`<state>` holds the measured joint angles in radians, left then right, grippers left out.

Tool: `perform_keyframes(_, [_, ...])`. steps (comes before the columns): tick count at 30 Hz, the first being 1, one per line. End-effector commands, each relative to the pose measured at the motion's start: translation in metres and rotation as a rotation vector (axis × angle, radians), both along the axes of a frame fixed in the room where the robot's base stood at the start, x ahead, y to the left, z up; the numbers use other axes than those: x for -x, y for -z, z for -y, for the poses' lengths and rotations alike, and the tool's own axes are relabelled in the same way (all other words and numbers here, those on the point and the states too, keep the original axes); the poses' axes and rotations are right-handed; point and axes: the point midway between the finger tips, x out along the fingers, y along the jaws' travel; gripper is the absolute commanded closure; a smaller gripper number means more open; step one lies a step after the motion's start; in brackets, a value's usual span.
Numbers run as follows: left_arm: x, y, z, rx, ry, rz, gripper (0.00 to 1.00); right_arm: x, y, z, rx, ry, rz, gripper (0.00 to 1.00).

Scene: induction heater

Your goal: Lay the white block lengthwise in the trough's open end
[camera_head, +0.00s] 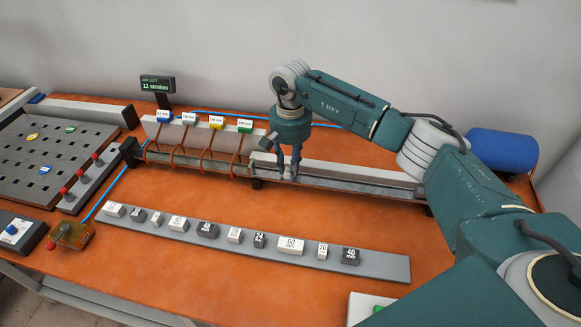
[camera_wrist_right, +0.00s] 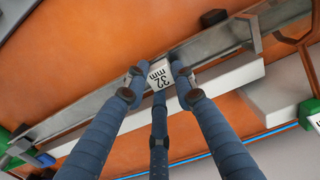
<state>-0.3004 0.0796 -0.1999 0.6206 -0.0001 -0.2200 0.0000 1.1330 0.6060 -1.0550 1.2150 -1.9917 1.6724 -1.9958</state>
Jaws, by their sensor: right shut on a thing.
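The white block (camera_wrist_right: 158,73), marked 32 mm, sits between the fingertips of my right gripper (camera_wrist_right: 158,76) in the right wrist view. My right gripper (camera_head: 289,176) is shut on it and points down over the long grey trough (camera_head: 350,186), just right of the coils. In the wrist view the trough (camera_wrist_right: 105,98) runs diagonally behind the block. I cannot tell whether the block touches the trough floor. In the head view the fingers mostly hide the block. My left gripper is not in view.
Coils (camera_head: 208,163) with coloured tags wrap the trough's left part. A grey strip (camera_head: 380,268) in front holds several marked blocks. A perforated board (camera_head: 50,165) and red knobs (camera_head: 80,174) stand left. A blue cylinder (camera_head: 502,149) lies right. Orange table between trough and strip is clear.

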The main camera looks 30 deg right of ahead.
Motion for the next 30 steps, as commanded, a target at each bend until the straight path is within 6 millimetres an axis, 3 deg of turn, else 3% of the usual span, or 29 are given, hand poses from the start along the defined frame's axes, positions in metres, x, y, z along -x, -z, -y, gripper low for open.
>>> perform_keyframes(5, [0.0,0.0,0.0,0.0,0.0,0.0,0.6,0.0,0.0,0.0,0.0,0.0,0.0,1.0])
perform_keyframes(6, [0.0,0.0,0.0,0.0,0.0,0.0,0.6,0.0,0.0,0.0,0.0,0.0,0.0,0.72])
perform_keyframes(9, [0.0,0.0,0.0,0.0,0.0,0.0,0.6,0.0,0.0,0.0,0.0,0.0,0.0,0.52])
perform_keyframes(20, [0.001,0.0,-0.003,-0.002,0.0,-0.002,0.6,0.0,-0.004,0.0,0.001,0.001,0.001,0.52])
perform_keyframes(23, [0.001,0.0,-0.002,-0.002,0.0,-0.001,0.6,-0.001,-0.015,0.0,0.0,0.0,0.004,0.52])
perform_keyframes(30, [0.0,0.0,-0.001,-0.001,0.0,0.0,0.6,-0.001,-0.066,0.001,0.001,0.001,0.004,0.52])
